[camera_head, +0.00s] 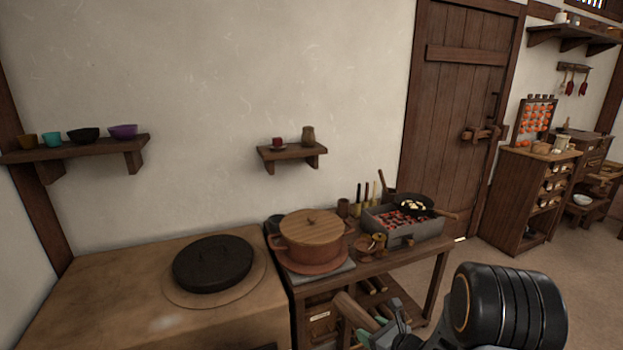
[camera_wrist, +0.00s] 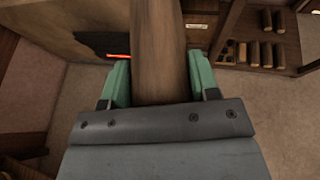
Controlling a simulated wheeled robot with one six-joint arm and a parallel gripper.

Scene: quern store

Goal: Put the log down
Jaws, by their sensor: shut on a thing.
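A brown wooden log (camera_wrist: 158,50) is held between the green-padded fingers of my gripper (camera_wrist: 160,85) in the wrist view, and it points away from the gripper. In the head view my gripper (camera_head: 380,328) shows at the bottom, shut on the same log (camera_head: 353,312), in front of the wooden cooking table. In the wrist view a dark opening with an orange glow (camera_wrist: 118,56) shows in the clay stove (camera_wrist: 60,25), left of the log. The log's far end is cut off by the top of the wrist view.
A shelf (camera_wrist: 235,60) with several stacked logs (camera_wrist: 265,52) lies to the right in the wrist view. The clay stove (camera_head: 110,300) has a black lid (camera_head: 213,263) on top. A lidded pot (camera_head: 311,240) and a charcoal grill (camera_head: 403,225) stand on the table. Floor (camera_head: 500,258) is open at the right.

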